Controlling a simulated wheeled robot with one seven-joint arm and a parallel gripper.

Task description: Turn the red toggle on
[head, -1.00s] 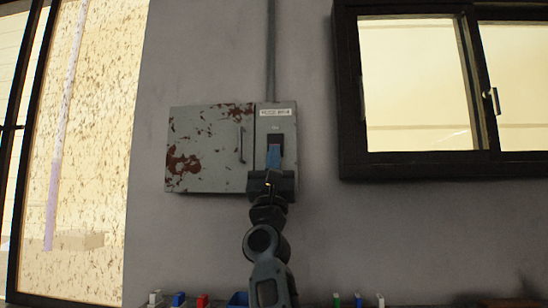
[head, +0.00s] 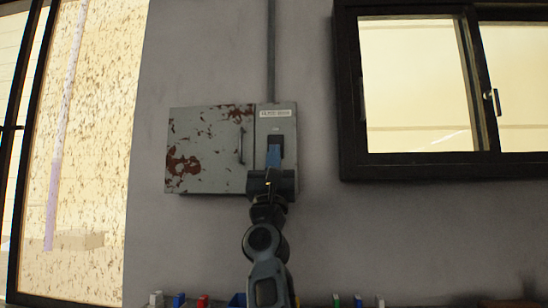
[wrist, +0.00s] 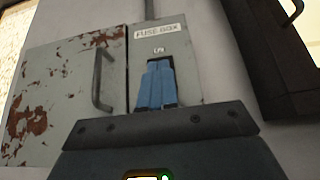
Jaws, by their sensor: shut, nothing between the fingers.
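A grey fuse box (head: 288,123) hangs on the wall, and its labelled right panel also shows in the wrist view (wrist: 180,45). A dark switch opening (head: 276,141) is in that panel. My gripper (head: 273,147), with blue fingers, is raised in front of the panel's lower part; the fingers also show in the wrist view (wrist: 156,66). The fingers are shut together with nothing between them. They cover most of the switch area, so no red toggle can be made out there. Whether the fingertips touch the panel cannot be told.
The box's left door (head: 207,150) is shut, with rust patches and a vertical handle (head: 241,145). A dark-framed window (head: 349,165) is at the right. Small coloured objects, including a red one (head: 202,300), line the bottom edge. Bare wall lies below the box.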

